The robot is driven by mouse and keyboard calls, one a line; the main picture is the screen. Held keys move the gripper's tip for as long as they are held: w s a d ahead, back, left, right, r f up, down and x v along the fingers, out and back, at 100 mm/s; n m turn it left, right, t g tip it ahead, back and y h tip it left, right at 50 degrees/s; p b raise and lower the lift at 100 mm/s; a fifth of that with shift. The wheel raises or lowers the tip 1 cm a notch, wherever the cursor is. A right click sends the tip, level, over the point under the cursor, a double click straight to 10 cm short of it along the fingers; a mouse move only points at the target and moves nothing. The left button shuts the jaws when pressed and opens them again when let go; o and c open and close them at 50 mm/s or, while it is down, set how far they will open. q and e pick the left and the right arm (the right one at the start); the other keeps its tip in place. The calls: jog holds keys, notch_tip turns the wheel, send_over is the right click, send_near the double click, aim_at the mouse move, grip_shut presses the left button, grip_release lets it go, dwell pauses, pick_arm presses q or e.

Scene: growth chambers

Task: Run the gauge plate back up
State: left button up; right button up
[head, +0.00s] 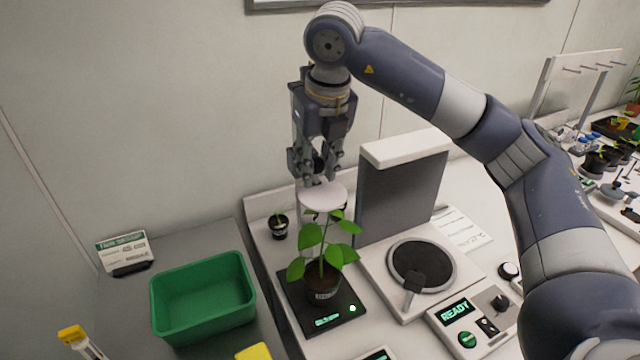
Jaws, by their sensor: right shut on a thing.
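The gauge plate (322,195), a pale round disc, is in the middle of the head view. It is over the top of a leafy green potted plant (322,284), close to the upper leaves; I cannot tell whether it touches them. The plant stands upright on a black base with a lit green display (345,311). My right gripper (318,172) points down from above and is shut on the gauge plate at its back side. The exact grip is partly hidden by the fingers. My left gripper is not in view.
A small dark pot (278,226) stands left of the plate. A grey upright panel with a white top (402,190) stands close on the right, behind a round dark pad (421,264). A control box reading READY (458,313) and a green bin (203,297) flank the front.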

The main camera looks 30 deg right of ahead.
aim_at(317, 158)
jog(key=shift+w+r+p+v, duration=0.1)
jog(key=shift+w+p+v, duration=0.2)
jog(key=shift+p+v, duration=0.65)
jog(key=shift+w+r+p+v, duration=0.1)
jog(key=shift+w+p+v, duration=0.3)
jog(key=shift+v, duration=0.95)
jog(key=shift+w+p+v, duration=0.15)
jog(key=shift+p+v, duration=0.7)
jog(key=shift+v, duration=0.3)
jog(key=o, duration=1.1)
jog(key=p+v, duration=0.5)
jog(key=v, duration=0.3)
jog(key=shift+s+d, duration=0.1)
jog(key=shift+f, duration=0.15)
